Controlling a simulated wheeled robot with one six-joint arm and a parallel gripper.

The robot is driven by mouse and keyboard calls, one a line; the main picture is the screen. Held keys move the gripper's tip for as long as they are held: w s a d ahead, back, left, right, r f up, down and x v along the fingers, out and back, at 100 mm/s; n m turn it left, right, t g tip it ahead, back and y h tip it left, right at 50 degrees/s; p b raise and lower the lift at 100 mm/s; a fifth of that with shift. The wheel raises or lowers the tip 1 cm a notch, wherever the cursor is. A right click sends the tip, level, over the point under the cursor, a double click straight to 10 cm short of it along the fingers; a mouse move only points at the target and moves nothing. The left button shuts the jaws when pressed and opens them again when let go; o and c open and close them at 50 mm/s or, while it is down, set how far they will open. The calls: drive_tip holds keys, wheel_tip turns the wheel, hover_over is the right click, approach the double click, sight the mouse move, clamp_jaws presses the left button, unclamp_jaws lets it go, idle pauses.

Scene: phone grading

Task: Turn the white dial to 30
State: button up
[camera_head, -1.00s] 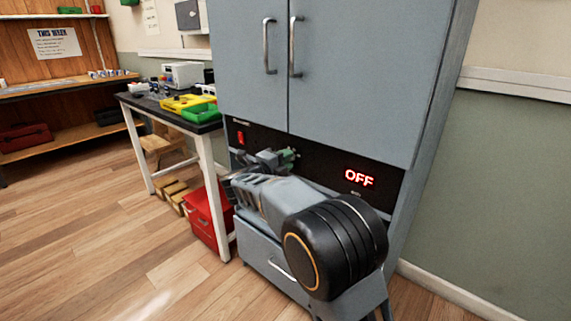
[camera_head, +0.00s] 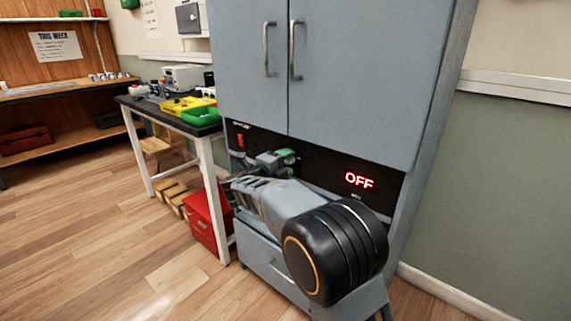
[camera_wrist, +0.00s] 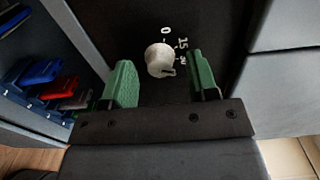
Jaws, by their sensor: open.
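The white dial (camera_wrist: 158,59) is on the cabinet's black panel (camera_wrist: 215,30), between the two green fingers of my gripper (camera_wrist: 163,83) in the wrist view. The fingers stand apart on either side of it, with a gap on both sides. White marks 0, 15 and a partly blurred one lie beside the dial. Its exact pointer setting is hard to read. In the head view my gripper (camera_head: 284,158) is at the panel and hides the dial. The red display (camera_head: 359,180) on the panel reads OFF.
A red switch (camera_head: 241,141) is on the panel's left. Grey cabinet doors (camera_head: 340,70) with handles are above it, and a drawer is below. A table (camera_head: 208,128) with yellow and green trays stands at left, a red box (camera_head: 206,215) beneath it.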

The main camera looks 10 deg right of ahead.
drive_tip(key=p+v, duration=0.3)
drive_tip(key=v, duration=1)
drive_tip(key=shift+s+a+p, duration=0.25)
drive_tip(key=shift+a+p, duration=0.05)
drive_tip(key=shift+a, duration=0.05)
drive_tip(key=w+d+r+n+t+y+p, duration=0.1)
drive_tip(key=w+r+n+t+y+p, duration=0.2)
drive_tip(key=r+p, duration=0.4)
drive_tip(key=w+r+n+t+y+p, duration=0.1)
drive_tip(key=r+n+t+y+p, duration=0.35)
drive_tip(key=r, duration=0.45)
drive_tip(key=s+r+n+g+y+p, duration=0.3)
drive_tip(key=s+r+n+y+p, duration=0.3)
drive_tip(key=n+y+p, duration=0.5)
drive_tip(key=s+d+n+g+h+p, duration=0.1)
drive_tip(key=s+d+n+g+p, duration=0.2)
drive_tip(key=s, duration=0.4)
drive_tip(key=s+d+r+n+g+h+p, duration=0.1)
drive_tip(key=s+d+n+g+p, duration=0.2)
drive_tip(key=s, duration=0.4)
drive_tip(key=s+d+r+n+g+h+p, duration=0.1)
drive_tip(key=s+d+n+g+h+p, duration=0.1)
drive_tip(key=s+d+n+g+p, duration=0.1)
drive_tip(key=s+n+g+p, duration=0.1)
drive_tip(key=s+g+p, duration=0.1)
drive_tip(key=s+p, duration=0.1)
drive_tip(key=shift+s+d+r, duration=0.2)
drive_tip(key=shift+s+d, duration=0.15)
drive_tip(key=shift+s, duration=0.1)
drive_tip(key=shift+g, duration=0.25)
